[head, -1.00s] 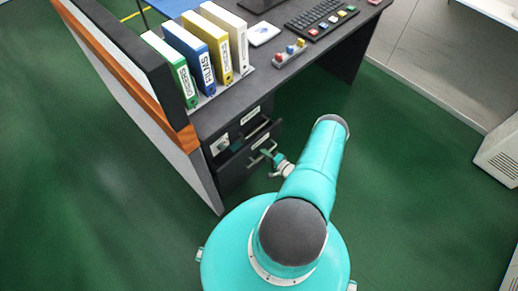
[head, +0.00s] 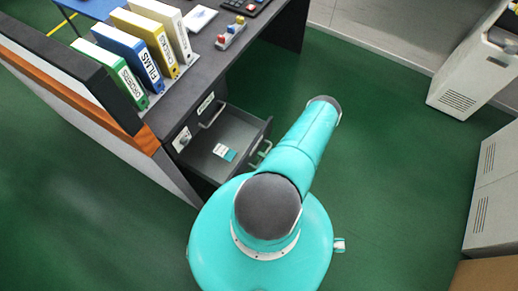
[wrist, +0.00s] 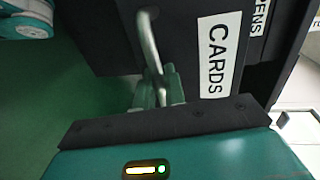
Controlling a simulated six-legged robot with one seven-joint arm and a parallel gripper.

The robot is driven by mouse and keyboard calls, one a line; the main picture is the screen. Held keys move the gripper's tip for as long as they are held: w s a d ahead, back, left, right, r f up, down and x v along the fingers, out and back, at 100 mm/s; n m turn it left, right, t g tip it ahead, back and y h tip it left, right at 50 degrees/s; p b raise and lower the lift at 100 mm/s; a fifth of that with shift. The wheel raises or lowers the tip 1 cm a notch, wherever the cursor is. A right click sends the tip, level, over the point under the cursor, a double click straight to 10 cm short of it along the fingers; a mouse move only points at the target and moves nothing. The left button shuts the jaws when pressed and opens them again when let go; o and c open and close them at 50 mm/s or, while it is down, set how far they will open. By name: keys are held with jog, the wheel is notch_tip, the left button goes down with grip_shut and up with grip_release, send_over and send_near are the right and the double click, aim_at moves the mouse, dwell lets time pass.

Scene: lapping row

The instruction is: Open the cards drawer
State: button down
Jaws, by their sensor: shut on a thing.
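The cards drawer (head: 213,160) stands pulled out from under the desk, its inside visible in the head view. A small white and teal item (head: 224,152) lies in it. In the wrist view its dark front carries a white CARDS label (wrist: 218,56) and a grey bar handle (wrist: 149,42). My gripper (wrist: 158,86) is shut on that handle.
A PENS label (wrist: 262,17) shows beside the cards front; the upper drawer (head: 207,108) is shut. Binders (head: 147,52) and a small block tray (head: 230,33) stand on the desk (head: 206,62). Grey cabinets (head: 490,185) stand at the right. Green floor (head: 390,150) is clear between.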

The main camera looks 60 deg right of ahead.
jog(key=c, duration=1.6)
grip_release()
jog(key=v, duration=1.4)
